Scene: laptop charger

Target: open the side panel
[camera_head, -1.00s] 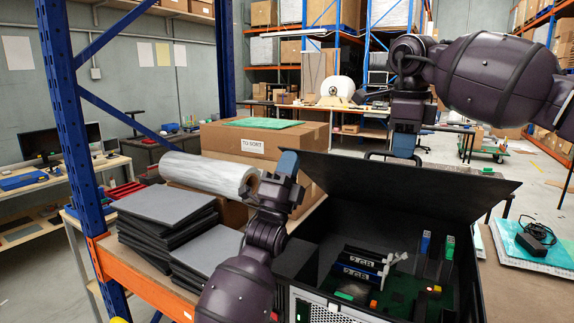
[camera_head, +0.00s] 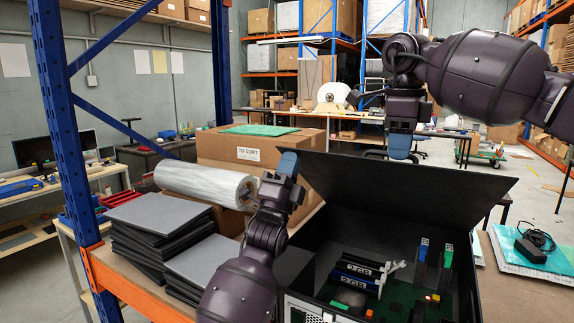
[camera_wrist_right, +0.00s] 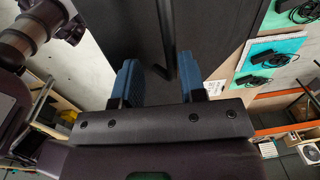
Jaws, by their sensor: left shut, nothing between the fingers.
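The side panel (camera_head: 415,185) is a dark flat sheet standing raised at the back of the open black computer case (camera_head: 465,285). Inside the case, a green board and memory sticks marked 2 GB (camera_head: 357,274) show. My right gripper (camera_head: 401,152) points down just behind the panel's top edge, its fingertips hidden there in the head view. In the right wrist view, its blue fingers (camera_wrist_right: 158,82) are apart, with the panel's dark face and a black handle (camera_wrist_right: 166,42) before them. My left gripper (camera_head: 288,162) is shut and empty, left of the panel.
A clear plastic roll (camera_head: 202,182) and a stack of grey sheets (camera_head: 160,230) lie left of the case. A cardboard box (camera_head: 225,150) stands behind. A black charger (camera_head: 533,247) lies on a teal-topped item (camera_head: 500,250) at right.

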